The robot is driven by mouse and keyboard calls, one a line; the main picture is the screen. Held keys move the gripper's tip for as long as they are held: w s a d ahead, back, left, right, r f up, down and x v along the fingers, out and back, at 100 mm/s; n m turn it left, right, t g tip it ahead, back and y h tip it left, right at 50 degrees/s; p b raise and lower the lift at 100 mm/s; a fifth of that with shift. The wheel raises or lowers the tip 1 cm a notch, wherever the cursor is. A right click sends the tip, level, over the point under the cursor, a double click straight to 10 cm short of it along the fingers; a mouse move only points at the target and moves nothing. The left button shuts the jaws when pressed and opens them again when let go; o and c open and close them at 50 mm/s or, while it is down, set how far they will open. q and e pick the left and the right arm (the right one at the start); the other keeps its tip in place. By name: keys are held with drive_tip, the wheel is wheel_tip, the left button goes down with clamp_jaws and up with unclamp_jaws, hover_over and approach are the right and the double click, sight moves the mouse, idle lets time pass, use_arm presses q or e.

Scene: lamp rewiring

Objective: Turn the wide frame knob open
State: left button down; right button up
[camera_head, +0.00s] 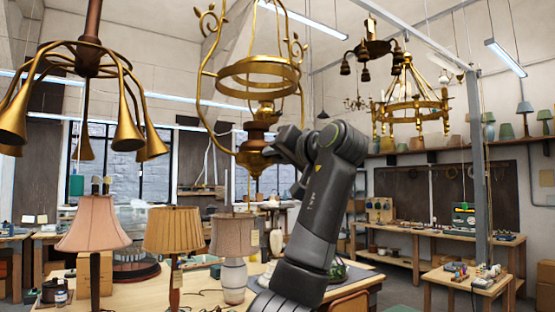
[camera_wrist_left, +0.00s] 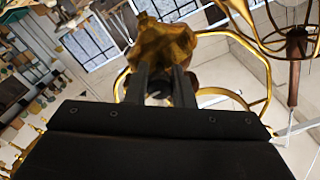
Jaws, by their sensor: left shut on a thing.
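A wide brass lamp frame (camera_head: 259,77) hangs in the middle of the head view, with a ring and curved side arms. At its bottom is a brass knob (camera_head: 252,159), partly hidden by my gripper. My left gripper (camera_head: 268,151) reaches it from the lower right. In the left wrist view, the two dark fingers of the gripper (camera_wrist_left: 163,88) are on either side of the lower part of the brass knob (camera_wrist_left: 163,45), shut on it. The frame's ring (camera_wrist_left: 241,45) shows behind. How far the knob is turned cannot be told. My right gripper is not in view.
A brass horn chandelier (camera_head: 88,60) hangs at the left. Lamps with a pink shade (camera_head: 92,229), a tan shade (camera_head: 173,229) and a beige shade (camera_head: 233,235) stand on the table below. A grey post (camera_head: 477,160) stands at the right.

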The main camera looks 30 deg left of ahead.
use_arm(q)
drive_tip(key=shift+m, duration=0.4)
drive_tip(key=c, duration=1.3)
unclamp_jaws()
drive_tip(key=shift+o, duration=0.2)
drive_tip(key=shift+s+d+b, duration=0.1)
drive_tip(key=shift+d+b, duration=0.1)
drive_tip(key=shift+b, duration=0.1)
drive_tip(key=b+v, duration=0.6)
drive_tip(key=v, duration=1.1)
